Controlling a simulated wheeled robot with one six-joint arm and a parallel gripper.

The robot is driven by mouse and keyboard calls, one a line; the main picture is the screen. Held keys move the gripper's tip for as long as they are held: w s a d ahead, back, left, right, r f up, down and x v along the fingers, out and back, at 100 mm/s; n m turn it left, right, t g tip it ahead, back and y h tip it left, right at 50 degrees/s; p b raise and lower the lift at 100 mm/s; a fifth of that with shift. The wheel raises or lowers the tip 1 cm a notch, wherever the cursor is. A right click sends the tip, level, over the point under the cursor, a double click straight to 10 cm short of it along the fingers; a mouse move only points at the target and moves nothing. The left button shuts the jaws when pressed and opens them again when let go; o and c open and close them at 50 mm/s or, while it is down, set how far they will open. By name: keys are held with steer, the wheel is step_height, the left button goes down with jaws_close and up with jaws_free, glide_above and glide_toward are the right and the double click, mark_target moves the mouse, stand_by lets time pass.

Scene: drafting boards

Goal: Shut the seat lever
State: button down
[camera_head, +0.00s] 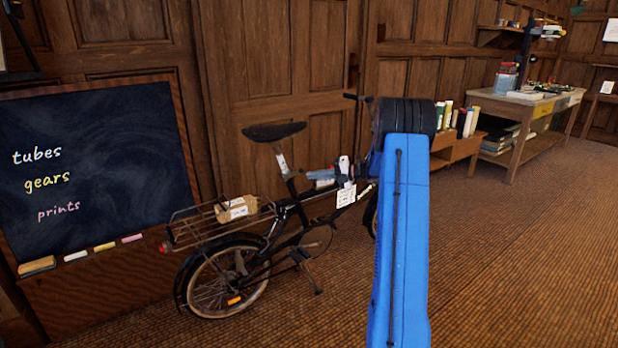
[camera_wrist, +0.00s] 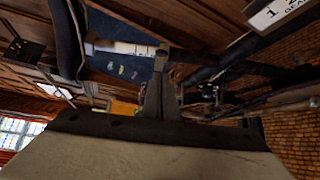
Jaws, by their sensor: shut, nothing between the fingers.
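A black folding bicycle (camera_head: 262,232) stands in front of the panelled wall, its dark saddle (camera_head: 273,132) at the top. The seat post (camera_head: 282,163) carries a white label; it also shows lying across the wrist view (camera_wrist: 125,48). The seat lever is too small and dark to make out for certain; the post's lower clamp area (camera_wrist: 165,58) lies just beyond my fingertips. My gripper (camera_wrist: 161,82) is shut and empty. In the head view it is small and partly lost beside the bicycle frame, so I cannot tell whether it touches anything.
A white hanging tag (camera_head: 346,195) is on the bicycle frame close to my arm. A small parcel (camera_head: 236,208) sits on the rear rack (camera_head: 184,231). A chalkboard (camera_head: 85,215) leans at the left. A wooden workbench (camera_head: 530,103) stands far right. The carpet at right is clear.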

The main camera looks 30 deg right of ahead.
steer(key=v, duration=1.4)
steer(key=shift+s, duration=0.1)
